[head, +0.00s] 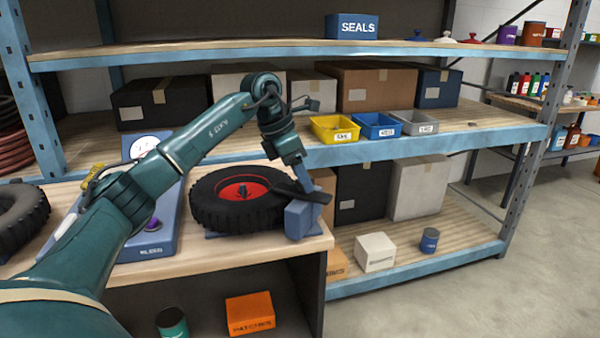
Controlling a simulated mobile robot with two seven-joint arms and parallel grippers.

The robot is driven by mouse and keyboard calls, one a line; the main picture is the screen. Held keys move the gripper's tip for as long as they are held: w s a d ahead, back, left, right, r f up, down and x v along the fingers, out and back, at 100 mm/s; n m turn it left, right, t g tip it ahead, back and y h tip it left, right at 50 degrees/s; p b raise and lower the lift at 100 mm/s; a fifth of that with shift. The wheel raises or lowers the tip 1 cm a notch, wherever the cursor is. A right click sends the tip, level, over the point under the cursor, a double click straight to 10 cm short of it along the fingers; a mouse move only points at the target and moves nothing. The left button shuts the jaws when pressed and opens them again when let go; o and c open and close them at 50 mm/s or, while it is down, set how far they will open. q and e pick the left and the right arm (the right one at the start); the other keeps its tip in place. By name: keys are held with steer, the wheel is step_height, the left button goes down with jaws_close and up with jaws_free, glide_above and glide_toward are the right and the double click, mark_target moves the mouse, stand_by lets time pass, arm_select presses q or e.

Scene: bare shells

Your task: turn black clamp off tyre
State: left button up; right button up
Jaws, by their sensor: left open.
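A black tyre with a red hub (243,191) lies flat on the wooden bench top. The black clamp (287,190) is a flat bar on a blue-grey block (303,219) at the tyre's right side. The bar reaches left over the tyre's right edge towards the hub. My left gripper (306,184) comes down from above, open, its fingertips at the bar near the block. I cannot tell whether they touch it. My right gripper is not in view.
A blue panel with a white gauge (144,145) stands left of the tyre, partly behind my arm. Another tyre (20,215) lies at the far left. Shelves with boxes and yellow (334,129), blue and grey bins stand behind. The floor at right is clear.

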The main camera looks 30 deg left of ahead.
arm_select(q)
steer(key=shift+c, duration=0.3)
jaws_close()
stand_by(0.4)
